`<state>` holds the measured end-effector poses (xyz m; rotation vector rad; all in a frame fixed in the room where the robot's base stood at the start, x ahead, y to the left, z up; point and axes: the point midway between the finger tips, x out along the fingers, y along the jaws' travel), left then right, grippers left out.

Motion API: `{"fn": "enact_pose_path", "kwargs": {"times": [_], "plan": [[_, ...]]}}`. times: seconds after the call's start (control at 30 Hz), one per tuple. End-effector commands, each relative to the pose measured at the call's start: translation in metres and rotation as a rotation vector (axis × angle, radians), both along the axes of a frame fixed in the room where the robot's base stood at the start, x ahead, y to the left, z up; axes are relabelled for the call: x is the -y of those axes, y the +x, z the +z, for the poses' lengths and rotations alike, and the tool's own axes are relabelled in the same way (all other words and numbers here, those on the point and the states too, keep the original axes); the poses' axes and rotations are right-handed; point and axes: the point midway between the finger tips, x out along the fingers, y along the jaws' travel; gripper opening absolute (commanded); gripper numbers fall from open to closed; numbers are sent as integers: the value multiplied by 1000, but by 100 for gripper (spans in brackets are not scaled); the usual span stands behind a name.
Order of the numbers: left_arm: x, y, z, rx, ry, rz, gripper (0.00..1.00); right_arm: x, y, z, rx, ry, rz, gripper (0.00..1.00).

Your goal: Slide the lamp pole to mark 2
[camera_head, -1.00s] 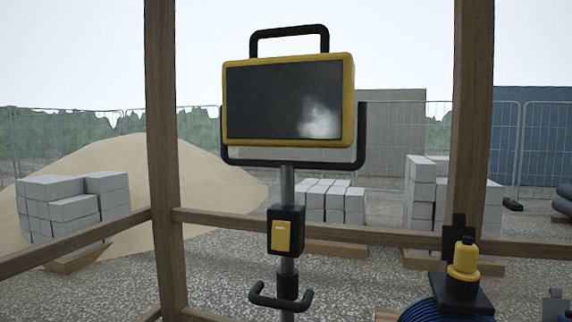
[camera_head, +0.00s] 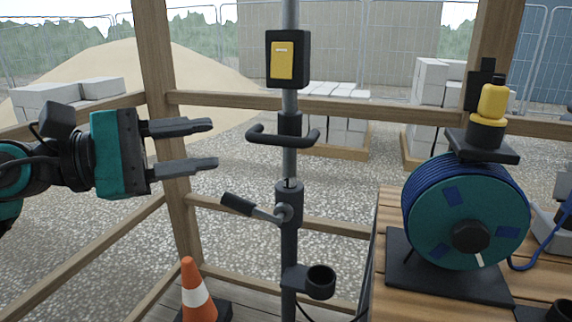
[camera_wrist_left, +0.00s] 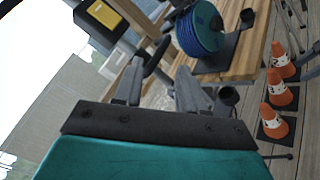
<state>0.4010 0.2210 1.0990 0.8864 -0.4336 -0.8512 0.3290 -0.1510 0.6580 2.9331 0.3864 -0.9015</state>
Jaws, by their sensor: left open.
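The lamp pole (camera_head: 289,160) stands upright in the middle of the head view, with a black switch box with a yellow face (camera_head: 282,60) on it. Below are a black crossbar handle (camera_head: 283,136), then a dark collar with a clamp lever (camera_head: 238,204). The lamp head is out of view. My right gripper is not seen.
A bench (camera_head: 389,213) on the right carries a blue cable reel (camera_head: 468,205) and a yellow-topped item (camera_head: 490,105). A cup holder (camera_head: 320,282) sticks out low on the pole. An orange cone (camera_head: 196,290) stands on the floor. Wooden posts and rails (camera_head: 158,110) frame the space.

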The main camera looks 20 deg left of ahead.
Motion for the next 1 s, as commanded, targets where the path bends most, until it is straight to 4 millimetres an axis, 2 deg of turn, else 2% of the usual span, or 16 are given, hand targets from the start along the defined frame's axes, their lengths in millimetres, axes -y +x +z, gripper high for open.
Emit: {"fn": "enact_pose_path", "kwargs": {"times": [0.03, 0.1, 0.2, 0.47, 1.0], "plan": [[-1, -4, -1, 101, 148, 15, 40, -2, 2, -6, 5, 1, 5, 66], [-4, -6, 2, 198, 297, 35, 40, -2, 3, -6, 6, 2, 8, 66], [-6, -6, 5, 262, 401, 49, 40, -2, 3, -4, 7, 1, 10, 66], [3, 4, 6, 271, 414, 51, 40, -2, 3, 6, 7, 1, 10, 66], [48, 44, -2, 269, 405, 51, 40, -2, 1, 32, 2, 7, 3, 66]]}}
